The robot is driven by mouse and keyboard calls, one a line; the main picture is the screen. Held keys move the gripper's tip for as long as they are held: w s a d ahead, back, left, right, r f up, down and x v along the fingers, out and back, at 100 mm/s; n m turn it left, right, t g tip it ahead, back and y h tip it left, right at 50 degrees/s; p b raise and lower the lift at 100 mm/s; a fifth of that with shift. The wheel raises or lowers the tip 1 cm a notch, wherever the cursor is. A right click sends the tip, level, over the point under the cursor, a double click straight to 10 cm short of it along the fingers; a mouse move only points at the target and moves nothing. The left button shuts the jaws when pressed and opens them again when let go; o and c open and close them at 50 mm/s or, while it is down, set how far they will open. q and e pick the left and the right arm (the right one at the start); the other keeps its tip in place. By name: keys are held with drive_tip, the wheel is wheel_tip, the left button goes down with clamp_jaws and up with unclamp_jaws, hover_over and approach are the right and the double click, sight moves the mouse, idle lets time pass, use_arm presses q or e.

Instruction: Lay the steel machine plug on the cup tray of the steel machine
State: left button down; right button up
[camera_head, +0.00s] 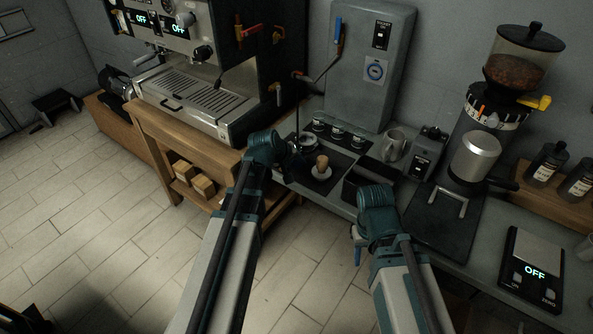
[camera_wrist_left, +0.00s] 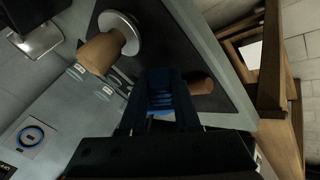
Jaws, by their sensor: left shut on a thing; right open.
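The steel machine (camera_head: 220,55) stands at the upper left, with a bare slotted metal tray (camera_head: 200,97) in front. My left gripper (camera_head: 284,166) is low over the dark mat beside it. In the left wrist view its fingers (camera_wrist_left: 160,97) are shut. A brown handle end (camera_wrist_left: 200,85) sticks out beside them; what lies between the fingers is mostly hidden, and I cannot tell whether it is the steel machine plug. My right gripper (camera_head: 357,247) is open at the counter's front edge, its fingers partly hidden.
A wooden-handled tamper (camera_head: 321,166) stands upright on the mat; it also shows in the left wrist view (camera_wrist_left: 104,49). A grey boiler (camera_head: 365,75), a mug (camera_head: 393,145), a socket box (camera_head: 424,160) and a grinder (camera_head: 485,120) stand to the right. A scale (camera_head: 532,265) is at the far right.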

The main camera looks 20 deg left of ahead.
use_arm(q)
drive_tip(key=shift+f, duration=0.75)
drive_tip(key=shift+f+b, duration=0.2)
drive_tip(key=shift+b, duration=0.2)
drive_tip(key=c, duration=0.9)
unclamp_jaws()
drive_tip(key=shift+r, duration=0.1)
